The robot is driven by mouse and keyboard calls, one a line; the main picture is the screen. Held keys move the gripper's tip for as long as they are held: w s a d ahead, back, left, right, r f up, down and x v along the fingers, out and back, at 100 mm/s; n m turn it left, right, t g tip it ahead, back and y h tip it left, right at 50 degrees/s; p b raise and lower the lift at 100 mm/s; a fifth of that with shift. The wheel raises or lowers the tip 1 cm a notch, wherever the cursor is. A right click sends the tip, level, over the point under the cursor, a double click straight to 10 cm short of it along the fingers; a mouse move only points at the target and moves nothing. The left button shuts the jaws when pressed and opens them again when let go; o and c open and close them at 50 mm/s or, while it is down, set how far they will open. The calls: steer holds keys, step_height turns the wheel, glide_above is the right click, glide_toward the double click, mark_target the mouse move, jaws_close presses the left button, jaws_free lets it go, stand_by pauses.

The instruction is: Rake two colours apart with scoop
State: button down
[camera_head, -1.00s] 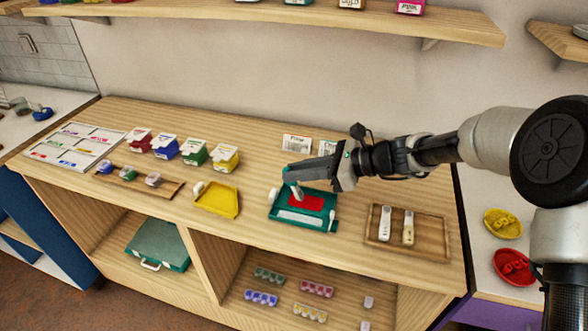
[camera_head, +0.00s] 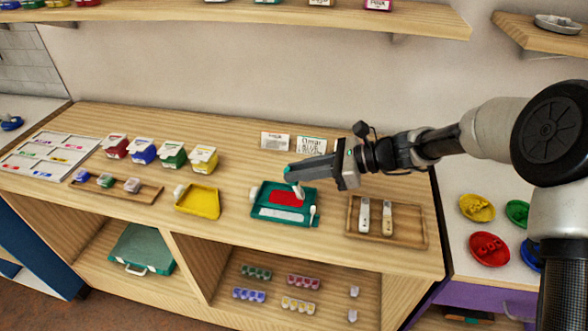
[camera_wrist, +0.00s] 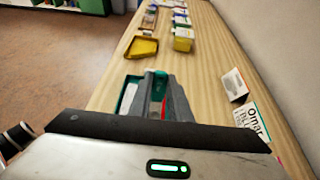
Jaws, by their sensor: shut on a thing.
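A teal bead board (camera_head: 262,216) lies on the counter with a red patch (camera_head: 284,198) in its middle and a pale strip along its front. My gripper (camera_head: 291,173) is over the board's back right part, pointing left. It is shut on a small tool, seemingly the scoop (camera_head: 298,190), whose white lower end hangs over the right side of the red patch. I cannot tell if it touches. In the wrist view a green piece (camera_wrist: 160,86) shows between the fingers. A small white spoon-like piece (camera_head: 313,212) lies at the board's right edge. Separate beads are too small to make out.
A yellow tray (camera_head: 199,207) stands left of the board, a wooden tray (camera_head: 413,241) with two pale-ended tools right of it. Two label cards (camera_head: 275,141) stand behind. Several coloured boxes (camera_head: 172,155) and a white sorting sheet (camera_head: 45,157) are farther left.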

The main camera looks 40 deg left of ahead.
steer(key=shift+r+p, duration=1.55)
steer(key=shift+r, duration=0.65)
